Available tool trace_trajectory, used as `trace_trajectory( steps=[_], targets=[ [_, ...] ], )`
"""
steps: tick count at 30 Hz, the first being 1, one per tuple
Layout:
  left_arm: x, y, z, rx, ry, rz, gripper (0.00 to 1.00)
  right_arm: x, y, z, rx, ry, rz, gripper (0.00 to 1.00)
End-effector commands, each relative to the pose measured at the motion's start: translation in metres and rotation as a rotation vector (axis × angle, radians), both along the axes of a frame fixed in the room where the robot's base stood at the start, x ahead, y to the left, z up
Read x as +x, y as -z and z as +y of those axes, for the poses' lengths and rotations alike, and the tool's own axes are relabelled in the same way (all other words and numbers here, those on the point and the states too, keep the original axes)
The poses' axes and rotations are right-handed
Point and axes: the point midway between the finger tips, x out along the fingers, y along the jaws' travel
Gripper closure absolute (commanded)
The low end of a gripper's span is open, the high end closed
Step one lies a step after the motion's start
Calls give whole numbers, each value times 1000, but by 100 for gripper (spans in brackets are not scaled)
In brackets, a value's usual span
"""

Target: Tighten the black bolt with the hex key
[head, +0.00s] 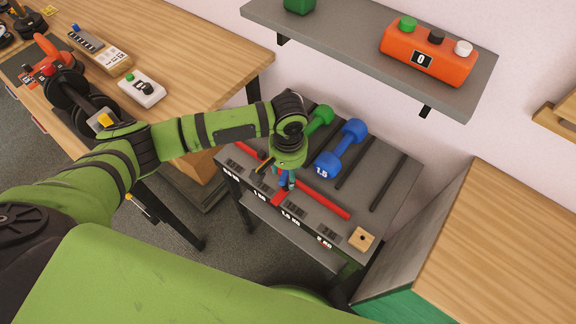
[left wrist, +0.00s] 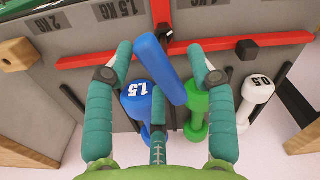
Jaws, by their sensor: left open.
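My left gripper (head: 284,183) hangs over the grey rack top in the head view. A small black part (left wrist: 168,34) shows near the rod's far end. A black hex-shaped piece (left wrist: 247,50), perhaps the black bolt, sits on a red bar (left wrist: 285,39). The red bar (head: 323,199) also shows in the head view. My right gripper is not in view.
The rack (head: 393,167) holds a blue dumbbell (head: 328,160), a green one (head: 320,119) and a white one (left wrist: 257,92). A wooden block (head: 361,239) sits at its front right corner. A wall shelf (head: 340,45) with an orange button box (head: 420,50) overhangs behind. Wooden tables flank the rack.

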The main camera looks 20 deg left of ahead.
Motion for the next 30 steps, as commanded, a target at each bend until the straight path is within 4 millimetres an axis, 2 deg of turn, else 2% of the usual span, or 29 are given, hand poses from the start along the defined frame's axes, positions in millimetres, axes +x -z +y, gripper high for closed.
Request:
trace_trajectory(
  steps=[2,5,6,7,13,17,30],
  targets=[
    [0,0,0,0,0,0,44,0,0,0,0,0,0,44],
    [0,0,0,0,0,0,80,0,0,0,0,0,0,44],
    [0,0,0,-1,0,0,96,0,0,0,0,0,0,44],
    [0,0,0,-1,0,1,100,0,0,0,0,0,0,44],
    [0,0,0,-1,8,1,100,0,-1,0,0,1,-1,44],
    [-1,-3,0,0,96,2,100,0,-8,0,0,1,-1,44],
    [-3,-3,3,0,705,3,100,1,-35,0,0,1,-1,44]
  ],
)
